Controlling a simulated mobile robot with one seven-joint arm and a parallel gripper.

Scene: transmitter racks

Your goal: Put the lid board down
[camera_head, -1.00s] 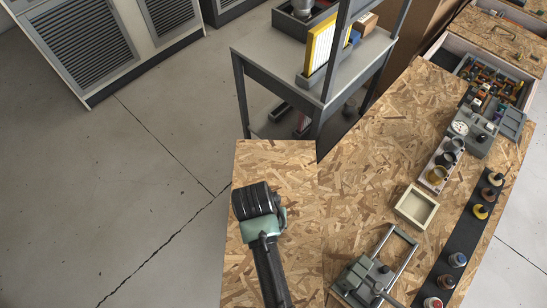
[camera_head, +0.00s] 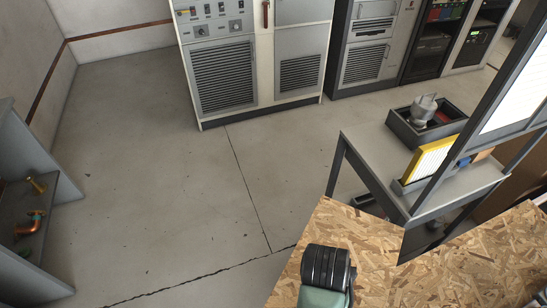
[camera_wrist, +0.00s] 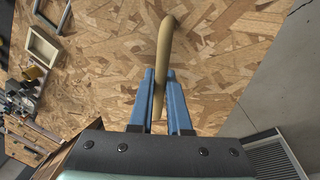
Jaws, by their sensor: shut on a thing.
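The lid board is a chipboard sheet (camera_head: 365,238) at the lower middle of the head view. The same sheet fills much of the wrist view (camera_wrist: 230,60). A tan curved handle (camera_wrist: 165,45) stands out from it. My gripper (camera_wrist: 160,98) has blue fingers shut on this handle, with a finger on each side. In the head view only the dark and green end of my arm shows, above the sheet, and it hides the fingers. I cannot tell whether the sheet is lifted or rests on something.
The chipboard bench top (camera_head: 490,258) lies right of the sheet. A grey table (camera_head: 462,185) with a dark bin (camera_head: 408,130) and a yellow-framed filter (camera_head: 430,160) stands behind. Cabinets (camera_head: 225,80) line the back. The concrete floor (camera_head: 150,170) is clear. A grey unit with pipes (camera_head: 35,200) stands left.

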